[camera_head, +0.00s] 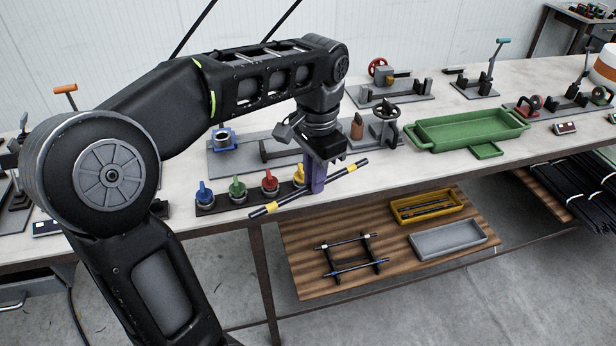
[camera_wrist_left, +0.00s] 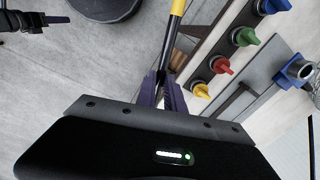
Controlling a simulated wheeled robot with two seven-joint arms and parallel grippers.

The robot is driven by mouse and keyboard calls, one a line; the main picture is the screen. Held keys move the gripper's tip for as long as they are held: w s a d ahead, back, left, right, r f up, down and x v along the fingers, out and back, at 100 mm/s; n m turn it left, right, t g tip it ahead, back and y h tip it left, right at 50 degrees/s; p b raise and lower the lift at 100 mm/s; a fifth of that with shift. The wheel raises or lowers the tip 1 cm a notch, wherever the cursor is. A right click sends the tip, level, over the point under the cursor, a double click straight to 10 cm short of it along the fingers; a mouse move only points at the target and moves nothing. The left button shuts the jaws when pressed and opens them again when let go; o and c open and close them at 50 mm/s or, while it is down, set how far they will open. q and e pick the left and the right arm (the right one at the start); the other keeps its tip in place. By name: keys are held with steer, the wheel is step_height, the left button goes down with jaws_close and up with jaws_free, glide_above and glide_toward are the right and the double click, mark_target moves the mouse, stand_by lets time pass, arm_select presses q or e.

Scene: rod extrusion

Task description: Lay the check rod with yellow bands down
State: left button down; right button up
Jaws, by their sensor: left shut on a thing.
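The check rod with yellow bands (camera_head: 290,200) is a thin dark rod with yellow near its ends. It slants in the air in front of the bench's front edge, its left end lower in the head view. My left gripper (camera_head: 317,178) is shut on it near the middle, its purple fingers pointing down. In the left wrist view the rod (camera_wrist_left: 170,42) runs up from between the fingers (camera_wrist_left: 161,92), with a yellow band at the top. A dark part at the upper left there may be my right gripper (camera_wrist_left: 58,20); its jaws are unclear.
Blue, green, red and yellow knobs (camera_head: 237,188) stand on a strip behind the rod. A green tray (camera_head: 470,131) is on the bench to the right. The lower wooden shelf (camera_head: 300,262) holds a rod rack (camera_head: 370,246), a yellow tray (camera_head: 455,207) and a grey tray (camera_head: 448,240).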

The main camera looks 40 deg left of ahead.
arm_select(q)
steer(key=w+d+f+n, duration=0.4)
steer(key=w+d+f, duration=0.6)
steer(key=f, duration=0.3)
steer(key=shift+d+f, duration=0.25)
steer(key=shift+d, duration=0.55)
steer(key=shift+w, duration=0.1)
